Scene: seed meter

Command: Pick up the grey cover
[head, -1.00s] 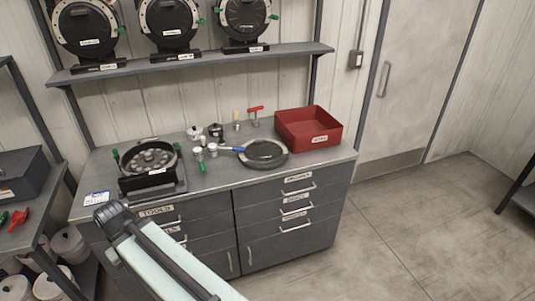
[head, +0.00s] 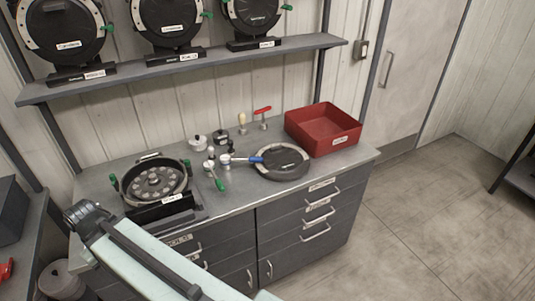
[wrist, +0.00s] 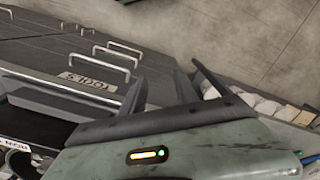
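The grey cover (head: 279,162) is a round disc with a lighter grey rim and a dark middle. It lies flat on the grey bench top, right of centre, in the head view. A blue-handled tool (head: 242,159) reaches to its left edge. An open seed meter (head: 155,181) with a round plate of holes stands at the left of the bench. My gripper (wrist: 162,88) shows in the wrist view with its two dark fingers apart and nothing between them. It is away from the cover, which the wrist view does not show. In the head view my arm crosses the lower left and hides part of the drawers.
A red bin (head: 322,130) stands right behind the cover. Small parts, a green-handled tool (head: 215,176) and a red-handled tool (head: 262,113) stand between meter and bin. A shelf (head: 180,66) with several meters hangs above. Open floor (head: 430,230) lies to the right.

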